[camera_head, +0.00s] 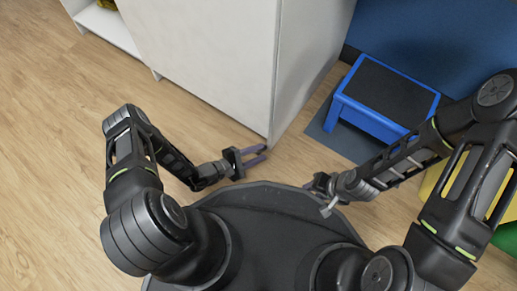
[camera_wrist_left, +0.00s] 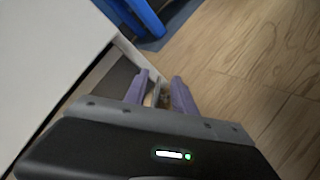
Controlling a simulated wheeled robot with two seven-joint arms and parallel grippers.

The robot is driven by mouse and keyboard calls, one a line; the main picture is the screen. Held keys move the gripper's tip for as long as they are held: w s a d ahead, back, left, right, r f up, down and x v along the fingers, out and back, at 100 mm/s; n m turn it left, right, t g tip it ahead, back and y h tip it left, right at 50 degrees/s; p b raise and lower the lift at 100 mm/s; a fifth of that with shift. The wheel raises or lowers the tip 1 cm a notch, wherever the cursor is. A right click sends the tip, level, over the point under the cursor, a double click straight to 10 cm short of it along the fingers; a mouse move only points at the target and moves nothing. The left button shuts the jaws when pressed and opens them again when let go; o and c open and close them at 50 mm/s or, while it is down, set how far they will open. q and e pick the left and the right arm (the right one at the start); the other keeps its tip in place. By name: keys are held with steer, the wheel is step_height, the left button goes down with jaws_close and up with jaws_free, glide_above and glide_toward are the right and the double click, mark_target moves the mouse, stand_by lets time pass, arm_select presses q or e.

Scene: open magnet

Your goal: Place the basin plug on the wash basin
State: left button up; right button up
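Neither the basin plug nor the wash basin can be made out in either view. My left gripper (camera_head: 262,155) is low in front of the white cabinet's corner, its two purple-grey fingers apart. In the left wrist view the same fingers (camera_wrist_left: 160,92) are spread. A small grey and brownish shape shows between them there, too blurred to name. My right gripper (camera_head: 318,187) is at the front edge of my dark base, pointing left. Its fingers are small and partly hidden, so I cannot tell their state.
A tall white cabinet (camera_head: 205,55) stands close ahead of my left gripper. A blue step stool (camera_head: 385,95) with a dark top is at the right, on a dark mat by a blue wall. A yellow and green thing (camera_head: 432,185) lies behind my right arm. Wooden floor at left is clear.

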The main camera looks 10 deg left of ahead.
arm_select(q)
steer(key=shift+c, duration=0.2)
jaws_close()
stand_by(0.6)
